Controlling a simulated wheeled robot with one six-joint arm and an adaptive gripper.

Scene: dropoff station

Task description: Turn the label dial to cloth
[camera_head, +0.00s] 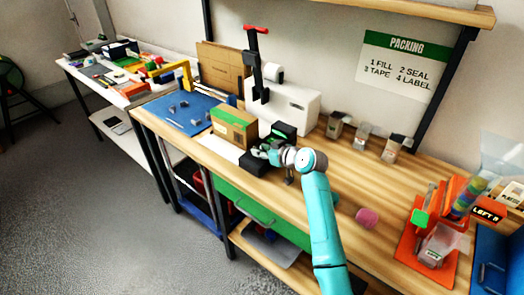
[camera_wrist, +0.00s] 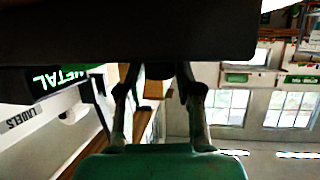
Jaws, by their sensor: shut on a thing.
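The label unit shows as a dark block with a small green-edged display (camera_head: 285,131) on the bench, beside the cardboard box. In the wrist view its display (camera_wrist: 60,80) reads METAL, upside down. My gripper (camera_head: 262,150) is at the unit, and its two fingers (camera_wrist: 158,90) are closed in on a dark part, which seems to be the label dial (camera_wrist: 160,71). The dial's pointer and markings are hidden by the gripper and the dark housing (camera_wrist: 130,35).
Small bins (camera_head: 362,136) line the wall. A pink item (camera_head: 367,217) and an orange rack (camera_head: 412,240) stand right. The middle of the bench (camera_head: 345,180) is mostly clear.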

